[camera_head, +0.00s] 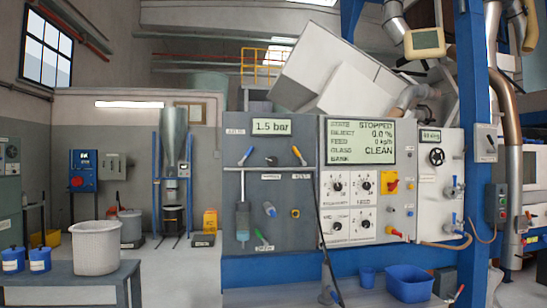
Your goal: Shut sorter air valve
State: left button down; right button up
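A grey panel (225,205) stands in the middle of the camera_head view, with a gauge display (271,126) reading 1.5 bar. Below the display are a tilted blue lever handle (246,156), a small dark fitting (271,160) and a tilted orange lever handle (298,155). Lower down are a clear-and-grey cylinder (243,220), a blue knob (270,209), an orange knob (295,213) and a green handle (262,238). The labels are too small to read, so I cannot tell which is the sorter air valve. Neither gripper shows.
A control panel (361,208) to the right reads STOPPED and CLEAN on its screen (361,142). A dark cable hangs between the panels. A blue bin (409,283) stands below. A table (70,275) with a white bucket (96,247) is at left. A blue post (470,110) stands right.

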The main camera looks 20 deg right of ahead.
aim_at(240, 163)
jog(key=z, duration=0.6)
jog(key=i, duration=0.7)
jog(key=z, duration=0.7)
